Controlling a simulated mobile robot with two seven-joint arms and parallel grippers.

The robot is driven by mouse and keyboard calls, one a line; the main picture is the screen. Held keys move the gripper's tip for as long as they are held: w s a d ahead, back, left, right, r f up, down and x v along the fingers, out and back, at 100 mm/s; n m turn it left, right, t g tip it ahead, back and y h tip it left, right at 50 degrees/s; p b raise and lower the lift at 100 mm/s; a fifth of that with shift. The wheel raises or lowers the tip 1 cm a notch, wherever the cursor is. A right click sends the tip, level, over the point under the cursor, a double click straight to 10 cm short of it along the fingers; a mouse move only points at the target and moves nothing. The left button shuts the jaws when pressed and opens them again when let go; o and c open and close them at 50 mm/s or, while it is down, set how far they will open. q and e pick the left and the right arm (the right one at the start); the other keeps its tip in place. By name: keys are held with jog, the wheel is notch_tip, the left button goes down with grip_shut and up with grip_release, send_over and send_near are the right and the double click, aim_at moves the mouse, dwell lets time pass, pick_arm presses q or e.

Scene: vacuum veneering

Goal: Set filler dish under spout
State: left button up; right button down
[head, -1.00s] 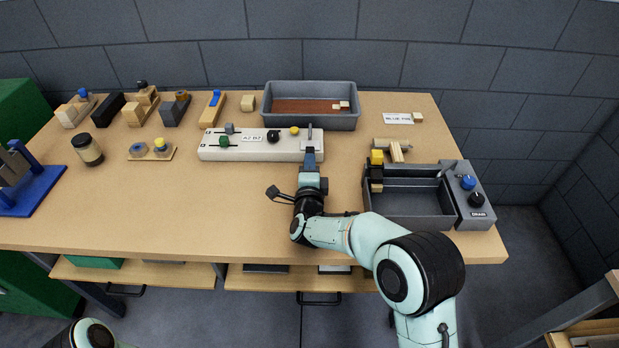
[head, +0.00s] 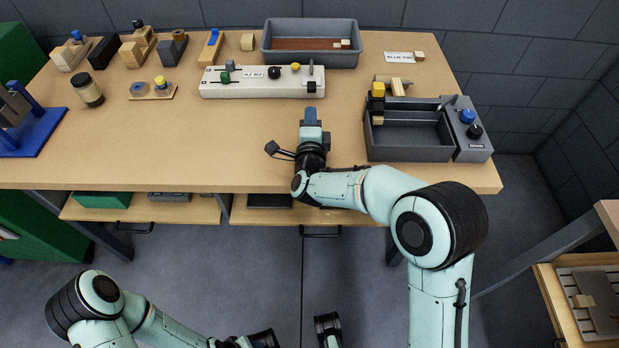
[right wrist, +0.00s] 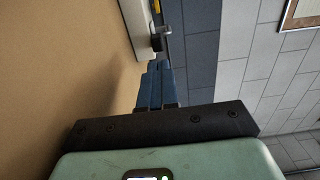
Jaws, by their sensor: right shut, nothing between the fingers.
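My right gripper (head: 310,112) is shut and empty over the bench, just in front of the right end of a white control unit (head: 240,90). Its blue fingers show close together in the right wrist view (right wrist: 155,82), pointing toward the unit but apart from it. A small black block (head: 311,87) and a grey upright piece (head: 311,68) are at that end of the unit. I cannot tell which part is the spout. No object is clearly identifiable as the filler dish; a small wooden board (head: 153,96) carries round blue and yellow pieces.
A grey drain basin (head: 410,155) stands at the right of the bench. A grey bin (head: 310,61) is behind the unit. A jar (head: 88,90), a blue stand (head: 40,143) and several wooden tools are at left. The front middle of the bench (head: 200,150) is clear.

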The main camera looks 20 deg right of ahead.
pick_arm(q)
jog(key=shift+w+f, duration=0.2)
jog(key=shift+w, duration=0.25)
pick_arm(e)
jog(key=v, duration=1.6)
jog(key=shift+s+f, duration=0.1)
jog(key=shift+f, duration=0.05)
jog(key=shift+a, duration=0.1)
